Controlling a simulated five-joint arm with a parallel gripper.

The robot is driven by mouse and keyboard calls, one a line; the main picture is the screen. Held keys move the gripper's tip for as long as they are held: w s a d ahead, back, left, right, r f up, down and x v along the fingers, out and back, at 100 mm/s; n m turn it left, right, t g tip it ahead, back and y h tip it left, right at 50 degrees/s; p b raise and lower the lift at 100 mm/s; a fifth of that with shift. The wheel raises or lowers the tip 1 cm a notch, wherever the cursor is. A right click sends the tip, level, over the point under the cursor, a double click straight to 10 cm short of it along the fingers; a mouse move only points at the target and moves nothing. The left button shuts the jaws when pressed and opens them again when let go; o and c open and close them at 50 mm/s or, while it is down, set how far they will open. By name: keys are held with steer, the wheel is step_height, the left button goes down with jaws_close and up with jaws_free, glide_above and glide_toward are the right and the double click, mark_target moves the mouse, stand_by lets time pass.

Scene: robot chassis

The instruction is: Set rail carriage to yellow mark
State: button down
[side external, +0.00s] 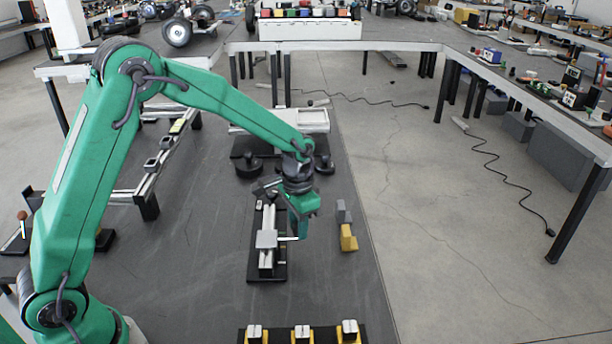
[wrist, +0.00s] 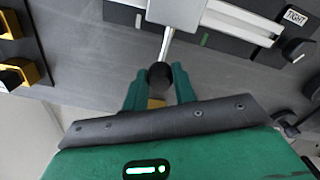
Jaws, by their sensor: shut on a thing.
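The rail (side external: 267,262) lies on a dark base, and its pale block-like carriage (side external: 266,239) sits about midway along it. In the wrist view the carriage (wrist: 176,12) is cut off by the top edge. A thin metal rod (wrist: 166,45) runs from the carriage to a round black knob (wrist: 160,74). My gripper (side external: 297,234) is beside the rail, at the carriage's right. In the wrist view my gripper (wrist: 159,78) has its green fingers shut on the knob. A green mark (wrist: 204,40) shows on the rail base. I cannot make out a yellow mark.
A black knob (wrist: 298,48) and a "TIGHT" label (wrist: 295,18) are at the rail's end. Yellow and grey blocks (side external: 348,239) stand right of the rail. A dark tray with yellow holders (side external: 276,334) is at the front. Dark floor left of the rail is clear.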

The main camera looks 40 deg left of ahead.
steer(key=shift+w+a, duration=0.35)
steer(key=c, duration=1.1)
jaws_free()
steer(key=shift+r, duration=0.1)
step_height(320, 180, up, 7)
steer(key=shift+f, duration=0.1)
steer(key=shift+r, duration=0.45)
steer(key=shift+s+r, duration=0.1)
